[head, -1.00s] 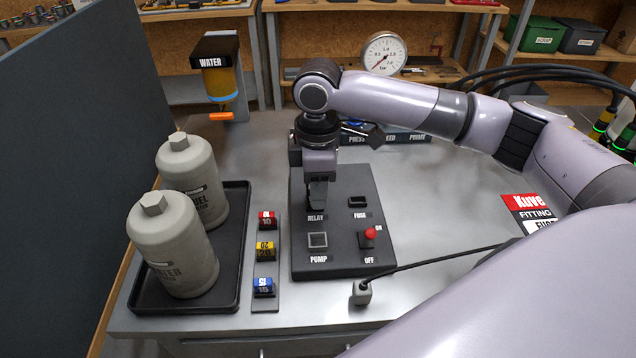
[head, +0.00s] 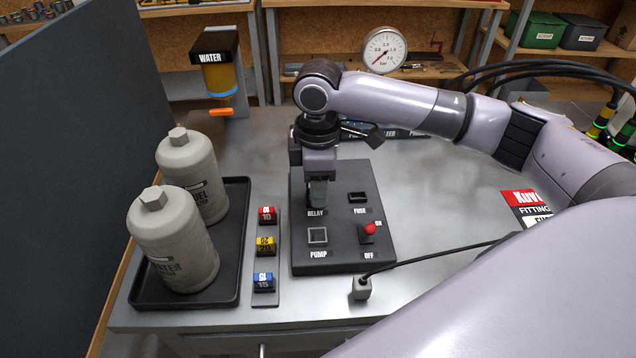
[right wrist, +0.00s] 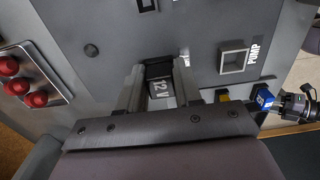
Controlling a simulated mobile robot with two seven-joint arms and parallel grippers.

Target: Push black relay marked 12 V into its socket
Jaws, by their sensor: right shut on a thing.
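My right gripper (head: 317,203) points straight down over the back left of the dark control panel (head: 375,257), just behind the RELAY label. In the right wrist view, it is shut on the black relay (right wrist: 160,89), whose white 12 V marking faces the camera. The relay sits between the two fingers, close above or in the panel. The relay socket is hidden under the gripper, so I cannot tell how deep the relay sits. The relay does not show clearly in the head view. My left gripper is not recognisable in either view.
The panel also has a PUMP socket (head: 317,236), a FUSE socket (head: 358,197) and a red switch (head: 370,230). A strip with red, yellow and blue fuses (head: 263,282) lies to its left. Two filters stand on a black tray (head: 236,245). A cable plug (head: 361,288) lies in front.

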